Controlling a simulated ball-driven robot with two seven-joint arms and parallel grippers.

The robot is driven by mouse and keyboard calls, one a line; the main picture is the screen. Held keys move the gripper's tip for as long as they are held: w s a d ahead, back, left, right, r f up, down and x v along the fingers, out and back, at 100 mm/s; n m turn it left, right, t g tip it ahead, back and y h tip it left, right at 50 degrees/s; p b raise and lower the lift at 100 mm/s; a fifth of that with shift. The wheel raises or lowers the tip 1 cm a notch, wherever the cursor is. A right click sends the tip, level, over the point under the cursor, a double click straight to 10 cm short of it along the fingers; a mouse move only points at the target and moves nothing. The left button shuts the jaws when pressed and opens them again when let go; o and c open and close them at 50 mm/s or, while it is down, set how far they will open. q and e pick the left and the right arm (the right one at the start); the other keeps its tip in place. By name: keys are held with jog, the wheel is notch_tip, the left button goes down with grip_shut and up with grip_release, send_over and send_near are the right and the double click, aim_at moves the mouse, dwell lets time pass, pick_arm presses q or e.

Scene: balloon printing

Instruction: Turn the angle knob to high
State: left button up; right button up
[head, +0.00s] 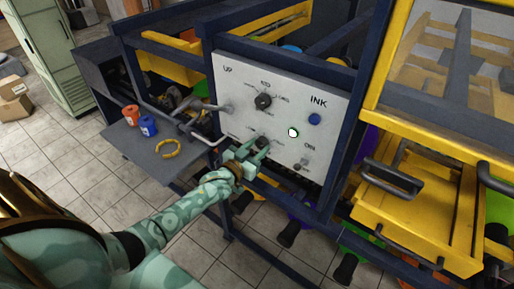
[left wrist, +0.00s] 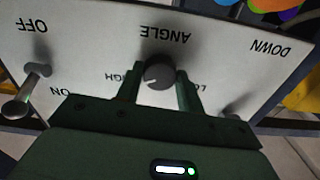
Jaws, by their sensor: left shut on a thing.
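The angle knob (left wrist: 160,74) is a dark round knob on the light control panel, seen upside down in the left wrist view. The ANGLE label shows beside it, with HIGH on the picture's left and LOW partly hidden on the right. A pale mark on the knob points toward the HIGH side. My left gripper (left wrist: 161,86) is shut on the knob, one finger on each side. In the head view, the gripper (head: 254,148) reaches the lower part of the panel (head: 235,75), at the knob (head: 262,142). My right gripper is not in view.
Another dark knob (head: 263,101) sits above. A blue button (head: 314,119), a lit green-white button (head: 293,132) and a small switch (head: 300,165) are to the right. A bent metal handle (head: 207,137) juts out left. A shelf (head: 130,143) holds orange and blue containers and a yellow ring.

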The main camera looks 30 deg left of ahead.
pick_arm(q)
jog(key=shift+f, duration=0.1)
jog(key=o, duration=1)
jog(key=s, duration=0.5)
jog(key=s+a, duration=0.1)
jog(key=s, duration=1)
jog(key=shift+s+a+b, duration=0.15)
jog(key=shift+b, duration=0.2)
